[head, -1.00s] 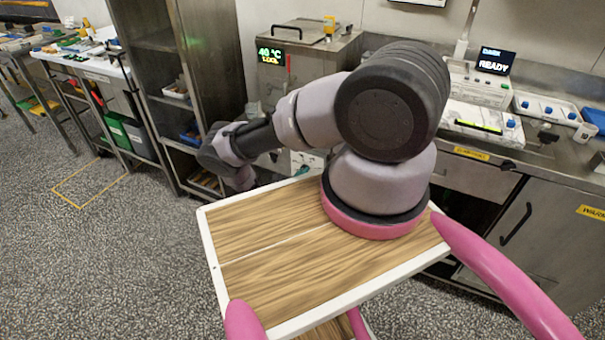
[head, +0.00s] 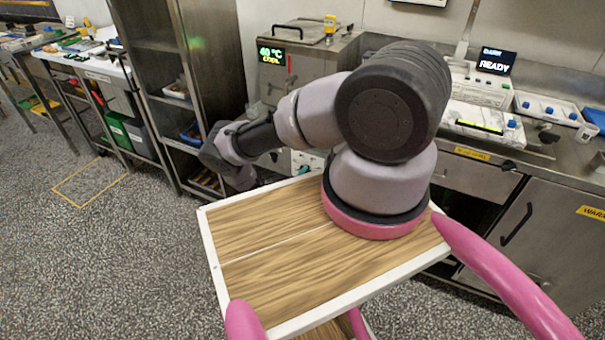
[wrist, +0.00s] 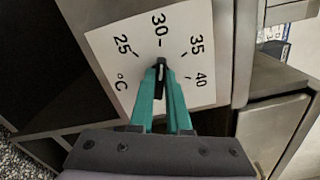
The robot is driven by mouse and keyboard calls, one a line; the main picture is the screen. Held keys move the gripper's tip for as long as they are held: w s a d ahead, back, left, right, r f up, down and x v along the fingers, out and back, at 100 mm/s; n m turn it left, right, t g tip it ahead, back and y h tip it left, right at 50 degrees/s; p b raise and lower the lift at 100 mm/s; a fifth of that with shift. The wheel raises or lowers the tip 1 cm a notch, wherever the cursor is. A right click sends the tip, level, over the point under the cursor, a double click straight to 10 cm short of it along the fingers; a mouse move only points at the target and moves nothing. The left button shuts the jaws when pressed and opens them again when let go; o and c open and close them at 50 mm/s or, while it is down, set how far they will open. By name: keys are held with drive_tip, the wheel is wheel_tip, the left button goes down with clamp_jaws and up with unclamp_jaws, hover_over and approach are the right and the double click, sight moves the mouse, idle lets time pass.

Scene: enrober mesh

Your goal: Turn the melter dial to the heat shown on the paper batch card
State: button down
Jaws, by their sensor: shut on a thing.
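The melter (head: 300,75) is a steel cabinet at the back centre of the head view, with a green and yellow display (head: 270,55) reading 40 °C above a smaller word. Its white dial plate (wrist: 105,48) fills the top of the wrist view, marked 25, 30, 35, 40 and °C. My gripper (wrist: 160,80) has its teal fingers shut on the dark dial knob (wrist: 160,72). The knob's upper end points close to the 30 mark. The fingers hide the knob's sides. I cannot make out a paper batch card in these views.
A tall steel rack (head: 165,85) stands left of the melter. A steel counter (head: 560,150) to the right carries a machine with a READY screen (head: 495,62) and trays of small blue-topped items. Grey speckled floor is open at the left.

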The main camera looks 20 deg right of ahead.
drive_tip(key=shift+a+n, duration=0.1)
drive_tip(key=shift+n, duration=0.4)
drive_tip(key=c, duration=0.9)
unclamp_jaws()
drive_tip(key=v, duration=1)
drive_tip(key=shift+s+a, duration=0.3)
